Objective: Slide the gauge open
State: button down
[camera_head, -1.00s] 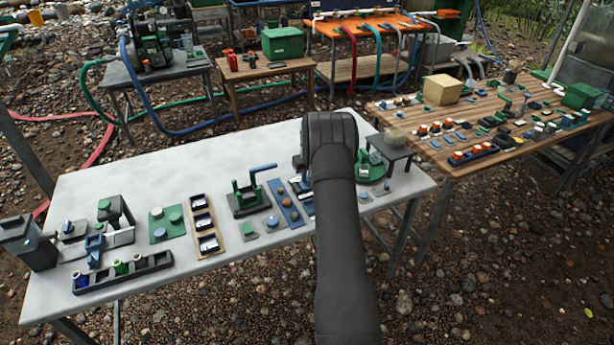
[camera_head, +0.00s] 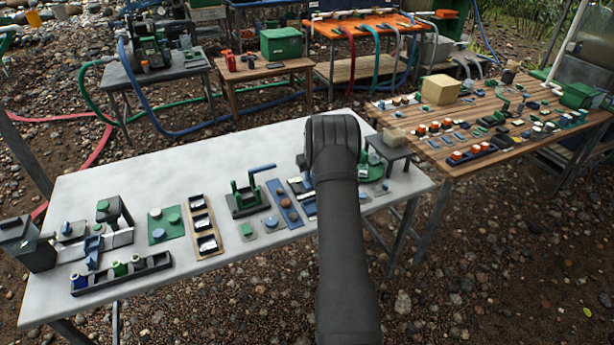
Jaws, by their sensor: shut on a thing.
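The end of my arm (camera_head: 333,145) reaches over the right part of the pale table (camera_head: 140,190). My wrist hides the fingertips, with only a small grey part (camera_head: 301,161) showing at its left edge. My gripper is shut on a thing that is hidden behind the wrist. I cannot pick out the gauge for certain. A blue and white flat piece (camera_head: 300,186) lies just left of my arm, partly covered by it. A green round base (camera_head: 374,172) shows partly at the right of my wrist.
A green fixture with a blue lever (camera_head: 248,195), a blue strip with round knobs (camera_head: 285,203) and a tan three-window frame (camera_head: 204,225) stand left of my arm. A small dark stand (camera_head: 390,150) is close on the right. The table's back middle is clear.

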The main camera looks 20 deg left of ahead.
jog(key=shift+w+d, duration=1.15)
jog(key=c, duration=1.5)
grip_release()
jog(key=shift+r, duration=0.1)
notch_tip(320, 180, up, 7)
jog(key=shift+f, duration=0.1)
